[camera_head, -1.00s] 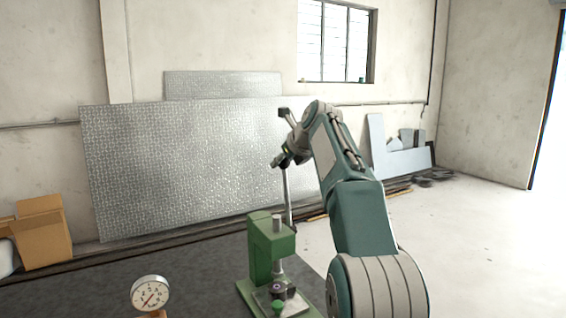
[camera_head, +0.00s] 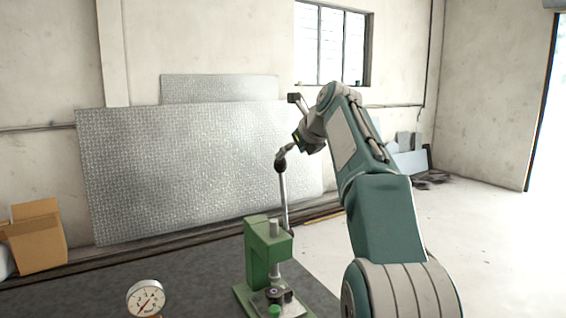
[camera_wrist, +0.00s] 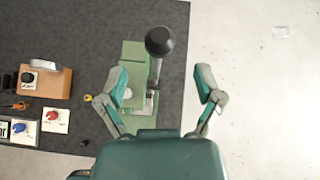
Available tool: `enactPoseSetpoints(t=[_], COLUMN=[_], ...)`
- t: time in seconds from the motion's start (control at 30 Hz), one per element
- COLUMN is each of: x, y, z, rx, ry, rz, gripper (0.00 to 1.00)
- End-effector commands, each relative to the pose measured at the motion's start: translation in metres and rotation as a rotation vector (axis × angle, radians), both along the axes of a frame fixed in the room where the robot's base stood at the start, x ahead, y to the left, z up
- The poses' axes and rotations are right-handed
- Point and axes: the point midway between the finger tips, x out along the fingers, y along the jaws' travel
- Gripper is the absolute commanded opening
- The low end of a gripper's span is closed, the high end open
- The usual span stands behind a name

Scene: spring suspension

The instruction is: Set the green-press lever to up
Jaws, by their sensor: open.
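The green press (camera_head: 257,262) stands on the dark mat, and it also shows in the wrist view (camera_wrist: 132,52). Its lever is a thin metal rod (camera_head: 284,205) standing nearly upright at the press's right side, with a dark round knob (camera_head: 281,166) on top. In the wrist view the knob (camera_wrist: 160,40) lies just beyond the fingertips, between their lines. My gripper (camera_wrist: 160,74) is open, its fingers spread and empty. In the head view my gripper (camera_head: 286,151) is at the knob's upper right; whether they touch is unclear.
A dial gauge (camera_head: 146,298) stands left of the press on the dark mat (camera_head: 195,290). In the wrist view, an orange-brown block (camera_wrist: 52,82) and red and blue knobs on plates lie at left. Pale floor (camera_wrist: 260,100) at right is open.

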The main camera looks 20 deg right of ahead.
Motion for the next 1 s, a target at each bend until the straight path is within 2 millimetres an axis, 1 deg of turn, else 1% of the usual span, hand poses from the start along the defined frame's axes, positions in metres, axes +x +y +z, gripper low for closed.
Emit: enactPoseSetpoints(t=[0.03,0.1,0.3,0.83,0.93,1.0], x=[-0.008,-0.018,-0.033,-0.035,-0.039,-0.046], y=[-0.002,-0.004,-0.007,-0.007,-0.001,0.007], z=[0.007,0.015,0.027,0.028,0.027,0.025], rx=[-0.001,-0.002,-0.001,-0.002,-0.037,-0.098], ry=[-0.003,-0.002,0.001,0.0,0.002,0.004], rz=[-0.002,-0.002,-0.002,0.0,0.029,0.08], gripper=[0.85,0.85,0.85,0.85,0.85,0.85])
